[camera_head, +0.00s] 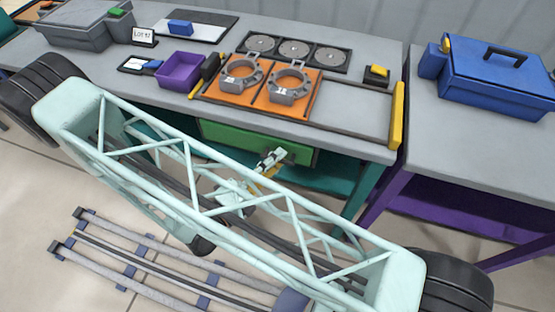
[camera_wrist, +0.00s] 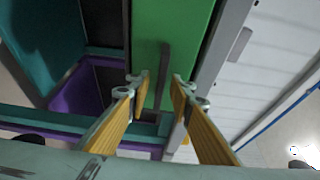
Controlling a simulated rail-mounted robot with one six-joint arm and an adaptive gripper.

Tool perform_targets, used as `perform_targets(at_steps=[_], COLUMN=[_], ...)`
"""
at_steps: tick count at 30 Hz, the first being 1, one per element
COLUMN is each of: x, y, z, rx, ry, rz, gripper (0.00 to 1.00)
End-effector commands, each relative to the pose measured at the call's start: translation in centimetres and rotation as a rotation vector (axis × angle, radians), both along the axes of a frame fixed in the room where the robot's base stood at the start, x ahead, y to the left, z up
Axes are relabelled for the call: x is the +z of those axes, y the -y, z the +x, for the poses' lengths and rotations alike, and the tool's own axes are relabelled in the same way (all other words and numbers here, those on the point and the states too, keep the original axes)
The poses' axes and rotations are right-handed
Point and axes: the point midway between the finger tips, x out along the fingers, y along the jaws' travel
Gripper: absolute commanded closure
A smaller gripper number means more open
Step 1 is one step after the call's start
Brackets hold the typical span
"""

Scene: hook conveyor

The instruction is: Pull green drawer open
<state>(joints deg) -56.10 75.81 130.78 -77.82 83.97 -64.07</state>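The green drawer (camera_head: 228,135) sits under the front edge of the grey workbench in the head view and looks closed. Its green front (camera_wrist: 190,25) also fills the upper middle of the wrist view. A dark bar handle (camera_wrist: 164,62) stands on the front. My gripper (camera_wrist: 160,82) is open, with its yellow-padded fingers on either side of the handle in the picture. Gaps show between the handle and both fingertips. In the head view my gripper (camera_head: 272,160) is before the drawer's right part, and the handle cannot be made out there.
The workbench top (camera_head: 350,135) carries an orange fixture (camera_head: 247,98) with grey rings, a purple bin (camera_head: 180,71) and a yellow-ended frame (camera_head: 397,115). A blue toolbox (camera_head: 495,82) stands on the right bench. Teal and purple bench legs flank the drawer.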

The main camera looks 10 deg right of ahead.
Motion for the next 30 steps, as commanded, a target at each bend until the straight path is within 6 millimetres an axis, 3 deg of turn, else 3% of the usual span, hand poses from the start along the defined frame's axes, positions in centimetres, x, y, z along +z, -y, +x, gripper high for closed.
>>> perform_targets(at_steps=[8,15,30], x=[0.01,0.01,0.09], y=[0.00,0.00,0.50], z=[0.01,0.01,-0.90], rx=[0.000,0.000,-0.021], ry=[0.000,0.000,0.001], rz=[0.000,0.000,-0.001], gripper=[0.80,1.00,1.00])
